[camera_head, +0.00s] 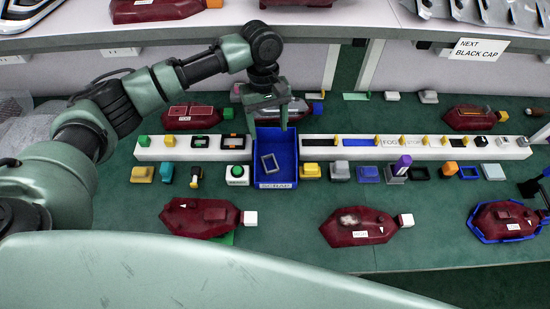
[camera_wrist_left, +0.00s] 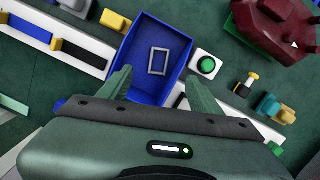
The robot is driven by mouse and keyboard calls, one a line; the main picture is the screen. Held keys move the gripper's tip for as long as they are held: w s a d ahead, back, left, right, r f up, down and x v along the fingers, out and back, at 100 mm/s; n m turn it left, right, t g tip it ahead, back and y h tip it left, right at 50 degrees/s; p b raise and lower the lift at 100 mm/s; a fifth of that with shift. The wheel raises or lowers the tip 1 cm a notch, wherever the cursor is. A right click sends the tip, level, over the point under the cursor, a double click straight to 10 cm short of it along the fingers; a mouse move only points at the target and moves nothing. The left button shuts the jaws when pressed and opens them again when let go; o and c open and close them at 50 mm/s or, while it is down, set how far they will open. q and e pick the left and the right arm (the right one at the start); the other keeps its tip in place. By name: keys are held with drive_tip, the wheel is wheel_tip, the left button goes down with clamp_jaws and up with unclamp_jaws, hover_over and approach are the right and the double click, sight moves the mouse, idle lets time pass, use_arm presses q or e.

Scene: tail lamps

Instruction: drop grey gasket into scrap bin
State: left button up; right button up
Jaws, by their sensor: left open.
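The scrap bin (camera_head: 276,140) is a blue open box with a SCRAP label on its front, standing in the middle of the green bench. The grey gasket (camera_head: 269,163), a small rectangular frame, is inside the bin. It also shows in the left wrist view (camera_wrist_left: 158,61), apart from the fingers and seemingly on the bin's floor. My left gripper (camera_head: 269,124) is open and empty, over the back part of the bin. In the left wrist view its two fingers (camera_wrist_left: 162,90) are spread apart at the bin's near edge. My right gripper is not in view.
A long white rail (camera_head: 320,147) with several slots and small parts runs on both sides of the bin. A green button (camera_head: 237,172) stands just left of it. Dark red lamps (camera_head: 205,218) lie in front and behind. Bare green bench (camera_head: 285,215) lies in front of the bin.

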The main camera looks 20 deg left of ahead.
use_arm(q)
drive_tip(key=r, duration=0.4)
drive_tip(key=shift+w+a+r+b, duration=0.25)
drive_tip(key=shift+w+r+b, duration=0.05)
drive_tip(key=shift+r, duration=0.1)
